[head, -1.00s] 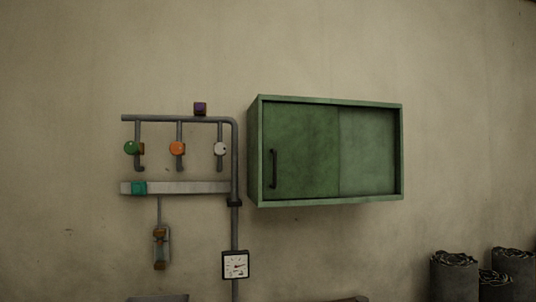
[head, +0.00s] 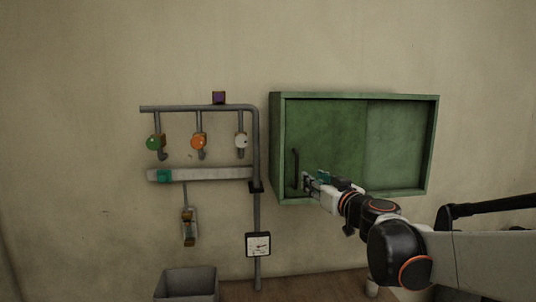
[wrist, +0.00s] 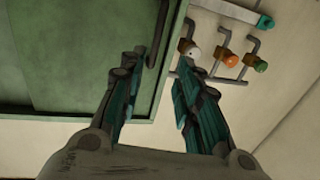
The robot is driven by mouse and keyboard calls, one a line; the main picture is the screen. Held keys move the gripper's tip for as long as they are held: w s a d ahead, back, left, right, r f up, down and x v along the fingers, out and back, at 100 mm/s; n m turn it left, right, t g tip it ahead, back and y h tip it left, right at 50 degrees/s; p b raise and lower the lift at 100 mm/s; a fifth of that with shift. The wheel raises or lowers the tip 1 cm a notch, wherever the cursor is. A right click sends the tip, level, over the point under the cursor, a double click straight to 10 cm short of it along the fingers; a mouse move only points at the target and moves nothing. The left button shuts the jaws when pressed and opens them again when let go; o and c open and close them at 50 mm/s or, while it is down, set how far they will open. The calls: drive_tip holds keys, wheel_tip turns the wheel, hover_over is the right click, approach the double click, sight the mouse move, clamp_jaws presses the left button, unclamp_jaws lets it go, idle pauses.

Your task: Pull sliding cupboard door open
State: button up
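The green cupboard (head: 277,150) hangs on the wall in the head view. Its sliding door (head: 330,135) fills the left half of the front, with a fixed-looking panel (head: 395,145) on the right. The dark vertical handle (head: 295,168) is near the door's left edge; it also shows in the wrist view (wrist: 158,35). My gripper (head: 308,181) is just right of the handle's lower part in the head view. In the wrist view my gripper (wrist: 160,75) is open, with teal fingers apart and nothing between them. The handle lies beyond the fingertips, roughly in line with the gap.
Left of the cupboard are grey pipes (head: 256,150) with green, orange and white knobs (head: 199,142), a grey bar (head: 215,174) and a gauge (head: 258,245). A grey bin (head: 187,283) stands below.

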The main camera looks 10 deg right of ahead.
sight(297, 168)
drive_tip(key=x, duration=0.4)
drive_tip(key=p+x, duration=0.1)
drive_tip(key=x, duration=0.4)
drive_tip(key=p+x, duration=0.1)
drive_tip(key=x, duration=0.4)
drive_tip(key=shift+d+r, duration=0.1)
drive_tip(key=shift+d, duration=0.3)
clamp_jaws()
